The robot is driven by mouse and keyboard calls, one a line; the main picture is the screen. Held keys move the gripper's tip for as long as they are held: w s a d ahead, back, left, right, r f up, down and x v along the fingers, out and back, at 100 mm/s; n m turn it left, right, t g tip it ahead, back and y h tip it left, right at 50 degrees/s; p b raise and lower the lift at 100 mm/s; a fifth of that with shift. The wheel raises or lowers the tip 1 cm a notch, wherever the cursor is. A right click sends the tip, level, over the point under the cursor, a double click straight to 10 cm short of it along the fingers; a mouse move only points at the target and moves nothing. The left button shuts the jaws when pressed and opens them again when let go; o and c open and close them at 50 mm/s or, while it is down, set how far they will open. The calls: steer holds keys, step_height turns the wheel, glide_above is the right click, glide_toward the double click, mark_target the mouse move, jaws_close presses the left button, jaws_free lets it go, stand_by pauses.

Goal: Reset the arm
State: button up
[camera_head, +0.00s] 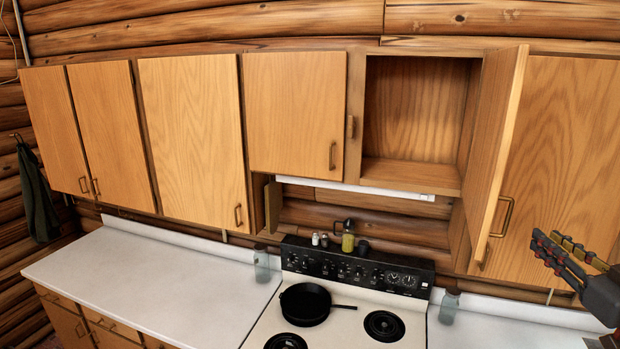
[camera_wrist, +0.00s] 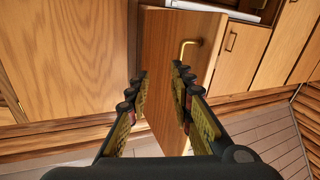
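My gripper (camera_head: 546,244) is at the right edge of the head view, its fingertips pointing left and up toward the cabinets. In the wrist view my gripper (camera_wrist: 160,80) is open, with a clear gap between its fingers and nothing held. The wooden cabinet door (camera_head: 503,140) above the right of the stove stands swung open, and its brass handle (camera_head: 502,215) is left of my fingertips in the head view. In the wrist view a door with a brass handle (camera_wrist: 188,46) shows behind the finger gap. The opened cabinet (camera_head: 418,115) looks empty.
Closed wall cabinets (camera_head: 195,135) line the left, and another closed door (camera_head: 565,150) is at the right. Below is a stove (camera_head: 350,325) with a black pan (camera_head: 305,303). Glass jars (camera_head: 262,265) stand on the white counter (camera_head: 150,280), which is mostly clear at left.

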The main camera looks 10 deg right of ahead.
steer(key=w+d+f+g+h+b, duration=0.25)
steer(key=w+f+h+b, duration=0.3)
steer(key=f+b, duration=0.5)
steer(key=a+f+m+g+b, duration=0.2)
steer(key=a+f+g+b, duration=0.1)
steer(key=a+f+b, duration=0.5)
steer(key=s+a+f+g+y+b, duration=0.2)
steer(key=s+a+f, duration=0.3)
steer(key=a+f, duration=0.5)
steer(key=s+a+f+n+g+y+b, duration=0.1)
steer(key=s+a+f+g+y+b, duration=0.1)
steer(key=a+f, duration=0.8)
steer(key=s+a+f+n+g+y+b, duration=0.1)
steer(key=s+a+f+g+y+b, duration=0.2)
steer(key=s+a+f, duration=0.5)
step_height(320, 180, down, 5)
steer(key=shift+s+a+r+y+b, duration=0.2)
steer(key=shift+s+a+y+b, duration=0.3)
steer(key=shift+a+b, duration=0.5)
